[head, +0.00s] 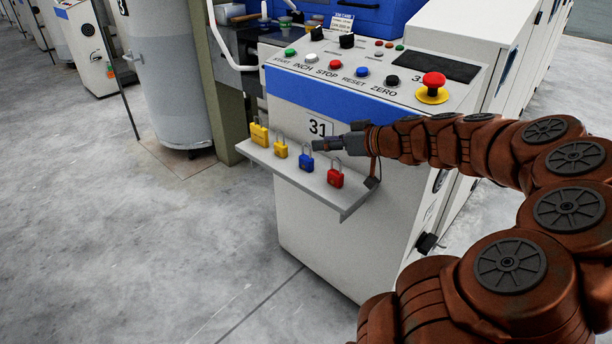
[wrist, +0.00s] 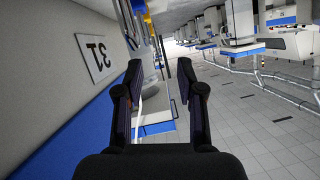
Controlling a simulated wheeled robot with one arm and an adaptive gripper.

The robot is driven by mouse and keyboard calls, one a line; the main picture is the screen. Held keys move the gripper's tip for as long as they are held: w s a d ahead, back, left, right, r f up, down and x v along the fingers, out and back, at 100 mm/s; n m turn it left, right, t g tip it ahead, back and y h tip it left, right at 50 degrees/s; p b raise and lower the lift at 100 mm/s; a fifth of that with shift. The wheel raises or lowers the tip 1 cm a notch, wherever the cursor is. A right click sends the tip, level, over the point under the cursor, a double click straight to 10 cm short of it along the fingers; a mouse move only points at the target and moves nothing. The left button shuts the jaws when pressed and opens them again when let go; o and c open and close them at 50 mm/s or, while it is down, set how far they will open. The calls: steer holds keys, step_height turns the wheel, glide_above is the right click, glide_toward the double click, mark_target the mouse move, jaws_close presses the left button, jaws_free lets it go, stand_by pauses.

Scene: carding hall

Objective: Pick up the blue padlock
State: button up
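The blue padlock (head: 306,164) stands on the narrow grey shelf (head: 335,199) on the front of the white machine, between a yellow and a red padlock. Its shackle points up. My gripper (head: 316,144) is just above and slightly right of it in the head view, at shackle height or higher; I cannot tell if they touch. In the wrist view my gripper (wrist: 162,66) has its two dark fingers apart with no object clearly held. Small blue and yellow patches show at the top edge there, too cut off to identify surely.
A red padlock (head: 335,178) is close on the right. Two yellow padlocks, a smaller one (head: 280,149) and a larger one (head: 259,134), are on the left. The number plate (head: 318,128) is behind. A button panel with a red emergency stop (head: 433,84) is above.

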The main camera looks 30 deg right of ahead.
mark_target(306, 157)
steer(key=shift+w+a+f+b, duration=0.1)
steer(key=shift+w+f+b, duration=0.15)
steer(key=shift+w+f, duration=0.65)
steer(key=shift+w+a+f+b, duration=0.1)
steer(key=shift+w+f+b, duration=0.2)
steer(key=shift+w, duration=1.1)
steer(key=shift+w+a+f+b, duration=0.1)
steer(key=shift+w+f+b, duration=0.15)
steer(key=shift+w+f, duration=0.65)
steer(key=shift+w+r, duration=0.25)
steer(key=shift+r, duration=0.1)
jaws_close()
